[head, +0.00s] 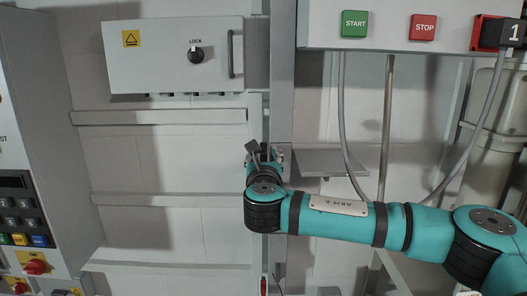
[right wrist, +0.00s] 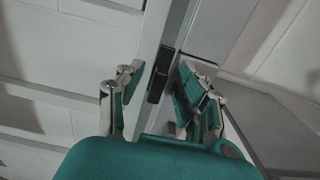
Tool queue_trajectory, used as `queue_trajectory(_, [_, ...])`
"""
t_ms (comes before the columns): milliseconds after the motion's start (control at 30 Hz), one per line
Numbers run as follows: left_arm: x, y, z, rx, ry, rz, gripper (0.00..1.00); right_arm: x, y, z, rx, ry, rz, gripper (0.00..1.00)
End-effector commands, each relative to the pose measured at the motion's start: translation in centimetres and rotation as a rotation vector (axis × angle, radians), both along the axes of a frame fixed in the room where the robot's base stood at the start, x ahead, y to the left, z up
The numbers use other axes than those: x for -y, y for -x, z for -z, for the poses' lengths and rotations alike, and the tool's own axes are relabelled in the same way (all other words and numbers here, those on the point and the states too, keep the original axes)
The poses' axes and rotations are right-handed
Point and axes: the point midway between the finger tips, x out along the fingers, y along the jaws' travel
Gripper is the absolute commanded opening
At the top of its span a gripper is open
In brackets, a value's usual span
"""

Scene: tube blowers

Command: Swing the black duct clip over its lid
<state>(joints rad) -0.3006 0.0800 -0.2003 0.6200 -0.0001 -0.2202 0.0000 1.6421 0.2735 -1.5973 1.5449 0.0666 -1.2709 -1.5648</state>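My right gripper (head: 265,154) is at the grey vertical post in the middle of the head view, at the end of my teal arm. In the right wrist view my right gripper (right wrist: 163,88) has its two fingers apart. A black piece (right wrist: 157,84), which looks like the duct clip, shows between the fingertips, against the post. I see a gap on its left side; on its right I cannot tell whether the finger touches it. My arm hides most of this spot in the head view. I cannot make out the lid clearly. My left gripper is not in view.
A grey lock box (head: 174,56) is on the wall at upper left. A control box with START (head: 355,24) and STOP (head: 423,27) buttons hangs at upper right. A grey shelf (head: 330,163) sits just right of the post (head: 283,80). Grey cables hang behind my arm.

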Motion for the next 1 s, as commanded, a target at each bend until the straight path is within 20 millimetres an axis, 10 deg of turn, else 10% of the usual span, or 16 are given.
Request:
queue_trajectory(300, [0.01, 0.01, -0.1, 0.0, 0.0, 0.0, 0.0, -0.01, -0.28, 0.06, 0.0, 0.0, 0.0, 0.37])
queue_trajectory(600, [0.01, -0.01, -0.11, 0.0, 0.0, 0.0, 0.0, 0.01, -0.27, 0.05, 0.0, 0.0, 0.0, 0.0])
queue_trajectory(1000, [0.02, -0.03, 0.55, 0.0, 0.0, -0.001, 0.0, 0.11, -0.28, 0.27, -0.001, -0.037, 0.001, 0.0])
